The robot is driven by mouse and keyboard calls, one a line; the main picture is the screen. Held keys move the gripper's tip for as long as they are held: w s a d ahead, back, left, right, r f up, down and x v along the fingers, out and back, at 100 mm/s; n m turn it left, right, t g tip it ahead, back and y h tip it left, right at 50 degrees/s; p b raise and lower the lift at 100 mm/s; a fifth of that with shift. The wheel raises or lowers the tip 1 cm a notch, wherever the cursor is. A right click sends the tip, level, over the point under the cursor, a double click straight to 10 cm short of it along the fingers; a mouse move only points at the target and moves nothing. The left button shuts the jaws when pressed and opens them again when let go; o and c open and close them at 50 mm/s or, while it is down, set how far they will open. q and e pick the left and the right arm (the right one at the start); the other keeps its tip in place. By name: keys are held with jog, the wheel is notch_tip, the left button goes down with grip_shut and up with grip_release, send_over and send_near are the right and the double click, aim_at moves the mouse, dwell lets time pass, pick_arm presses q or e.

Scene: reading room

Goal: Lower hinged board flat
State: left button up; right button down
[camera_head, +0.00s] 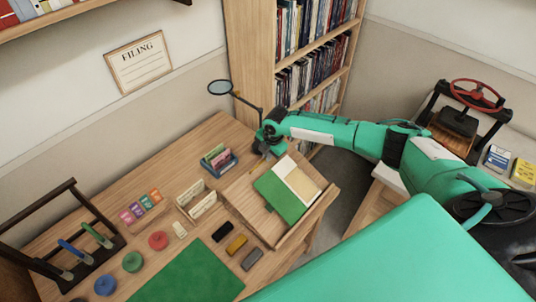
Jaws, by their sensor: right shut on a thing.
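The hinged board (240,202) is a light wooden panel at the right end of the desk. It looks tilted, with a ledge along its lower right edge; its exact angle is hard to judge. An open green folder (279,198) with pale sheets lies on it. My right gripper (268,149) is at the board's far top edge, shut on it; the dark fingers are small and partly hide the grip. My left gripper is not in view.
A magnifier lamp (220,88) rises close behind my right gripper. A blue tray (220,164) and a wooden card holder (197,206) stand left of the board. Several small blocks lie before it. A green mat (190,272) covers the front desk.

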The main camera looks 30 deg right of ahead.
aim_at(258, 162)
jog(key=w+f+g+b, duration=0.1)
jog(key=f+b, duration=0.2)
jog(key=b, duration=0.1)
jog(key=w+a+f+g+b, duration=0.1)
jog(key=w+f+b, duration=0.1)
jog(key=f+b, duration=0.1)
jog(key=w+f+g+h+b, duration=0.1)
jog(key=f+b, duration=0.2)
jog(key=b, duration=0.1)
jog(key=shift+w+a+b, duration=0.2)
jog(key=shift+w+b, duration=0.05)
jog(key=shift+b, duration=0.15)
jog(key=shift+w+f+b, duration=0.15)
jog(key=shift+f+b, duration=0.25)
jog(key=shift+b, duration=0.2)
jog(key=shift+a, duration=0.1)
jog(key=c, duration=1.7)
grip_release()
jog(key=shift+c, duration=0.2)
jog(key=shift+o, duration=0.9)
jog(key=shift+w+f, duration=0.2)
jog(key=shift+s+r, duration=0.1)
jog(key=shift+r, duration=0.25)
notch_tip(258, 162, up, 13)
jog(key=w+b, duration=0.1)
jog(key=b, duration=0.2)
jog(key=shift+w+a, duration=0.25)
